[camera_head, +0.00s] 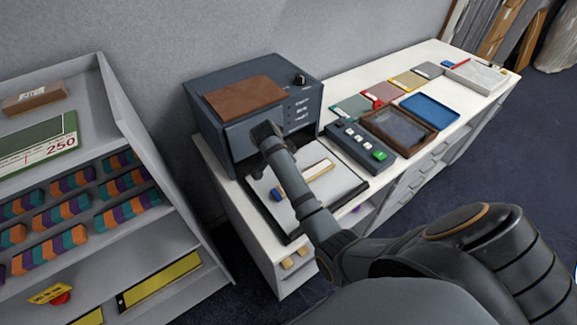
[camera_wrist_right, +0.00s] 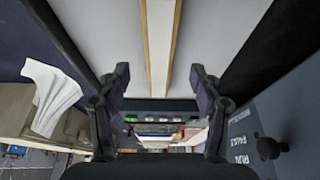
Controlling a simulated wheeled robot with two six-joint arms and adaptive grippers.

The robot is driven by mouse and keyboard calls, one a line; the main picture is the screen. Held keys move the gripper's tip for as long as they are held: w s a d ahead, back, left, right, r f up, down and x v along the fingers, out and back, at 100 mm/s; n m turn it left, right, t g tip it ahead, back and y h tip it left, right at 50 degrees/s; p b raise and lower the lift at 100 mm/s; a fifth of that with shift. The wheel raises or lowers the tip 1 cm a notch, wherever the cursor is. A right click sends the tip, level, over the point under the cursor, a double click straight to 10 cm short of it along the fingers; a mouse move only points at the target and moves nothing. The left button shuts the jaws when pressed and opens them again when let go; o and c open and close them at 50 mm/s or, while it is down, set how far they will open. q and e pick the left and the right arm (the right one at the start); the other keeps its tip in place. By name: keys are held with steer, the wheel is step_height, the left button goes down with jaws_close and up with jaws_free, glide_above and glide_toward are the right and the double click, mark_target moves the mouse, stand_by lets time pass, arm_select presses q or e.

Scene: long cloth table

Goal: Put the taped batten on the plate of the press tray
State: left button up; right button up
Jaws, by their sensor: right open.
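The taped batten (camera_head: 319,169) is a pale strip with wood-coloured edges, lying on the light grey plate (camera_head: 338,188) of the press tray. My right arm crosses in front of part of it in the head view. In the right wrist view the batten (camera_wrist_right: 160,45) runs lengthwise beyond the fingers, its white face between two wooden edges. My right gripper (camera_wrist_right: 160,80) is open and empty, with a finger on each side of the batten's line. In the head view its fingertips cannot be made out. My left gripper is not in view.
The dark press housing (camera_head: 222,143) stands behind the tray. A small blue piece (camera_head: 277,194) shows left of my arm; whether it belongs to the batten is unclear. A button box (camera_head: 360,142) and brown tray (camera_head: 399,131) stand right. A grey shelf (camera_head: 135,125) stands left.

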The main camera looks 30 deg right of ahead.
steer(key=v, duration=0.5)
steer(key=shift+a+r+b, duration=0.15)
steer(key=shift+r+b, duration=0.25)
